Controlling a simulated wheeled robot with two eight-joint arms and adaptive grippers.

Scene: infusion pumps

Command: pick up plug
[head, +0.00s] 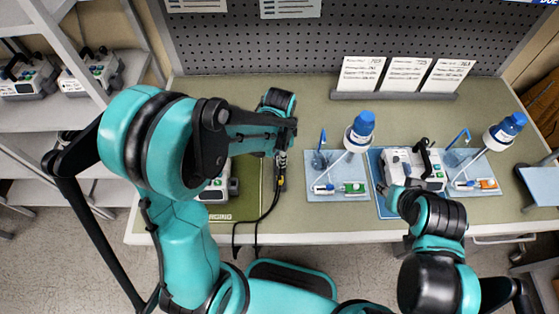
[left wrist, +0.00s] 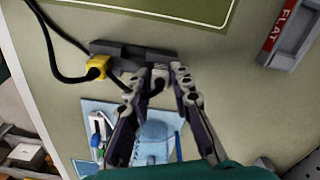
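A yellow plug (left wrist: 97,67) on a black cable sits at the left end of a dark grey strip (left wrist: 135,50) on the bench in the left wrist view. It shows small and dark-yellow in the head view (head: 281,184). My left gripper (left wrist: 158,78) is over the strip, right of the yellow plug, with its fingers apart. Something dark and grey, perhaps a second plug or cable end, shows between the fingertips; I cannot tell whether they touch it. In the head view my left gripper (head: 282,156) hangs above the bench. My right gripper (head: 388,193) is beside the right pump; its opening is unclear.
A pump (head: 215,187) stands on a green mat (head: 247,205), partly behind my left arm. Another pump (head: 412,168) stands on a blue mat (head: 384,206). Light blue trays (head: 325,192) with bottles on stands flank it. Cables hang over the front edge. Document holders (head: 395,96) stand at the back.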

